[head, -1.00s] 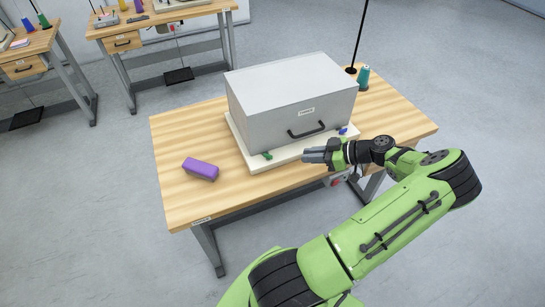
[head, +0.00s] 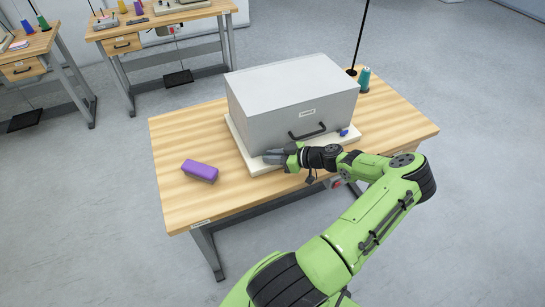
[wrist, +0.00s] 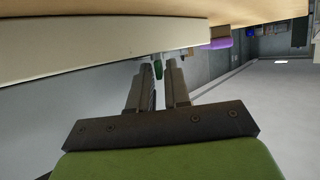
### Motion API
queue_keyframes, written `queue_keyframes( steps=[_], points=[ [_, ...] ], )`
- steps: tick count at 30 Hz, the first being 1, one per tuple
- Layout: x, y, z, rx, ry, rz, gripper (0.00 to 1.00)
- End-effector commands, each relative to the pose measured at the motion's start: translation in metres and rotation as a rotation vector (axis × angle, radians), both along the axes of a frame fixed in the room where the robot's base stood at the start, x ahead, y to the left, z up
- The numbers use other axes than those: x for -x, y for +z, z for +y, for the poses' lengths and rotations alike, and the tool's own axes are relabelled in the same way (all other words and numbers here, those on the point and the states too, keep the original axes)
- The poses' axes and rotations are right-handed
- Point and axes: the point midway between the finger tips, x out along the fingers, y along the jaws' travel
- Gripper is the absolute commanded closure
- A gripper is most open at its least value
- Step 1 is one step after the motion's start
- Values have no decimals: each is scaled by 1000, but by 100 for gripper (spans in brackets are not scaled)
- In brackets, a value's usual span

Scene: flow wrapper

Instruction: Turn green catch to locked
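The green catch (wrist: 158,69) shows in the wrist view between the tips of my two fingers, with a small gap on each side. My gripper (wrist: 158,72) is open. In the head view my gripper (head: 273,156) is at the front left corner of the cream base (head: 257,170) under the grey case, and it hides the green catch there. I cannot tell how deep between the fingers the catch sits, or its turn position.
The grey case (head: 270,125) with a black handle (head: 307,132) stands on the base. A blue catch (head: 345,132) is at the front right. A purple block (head: 200,170) lies on the wooden table (head: 225,202) to the left. A teal spool (head: 364,80) stands behind right.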

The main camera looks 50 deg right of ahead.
Motion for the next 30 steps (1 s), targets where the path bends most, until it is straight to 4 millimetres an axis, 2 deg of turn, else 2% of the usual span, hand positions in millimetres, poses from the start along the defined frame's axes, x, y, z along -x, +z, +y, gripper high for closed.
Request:
queue_keyframes(
  steps=[5,9,20,30],
  points=[
    [0,0,0,0,0,0,83],
    [0,0,0,0,0,0,100],
    [1,0,1,-2,-26,1,100],
    [1,-1,5,-3,-222,2,100]
  ],
)
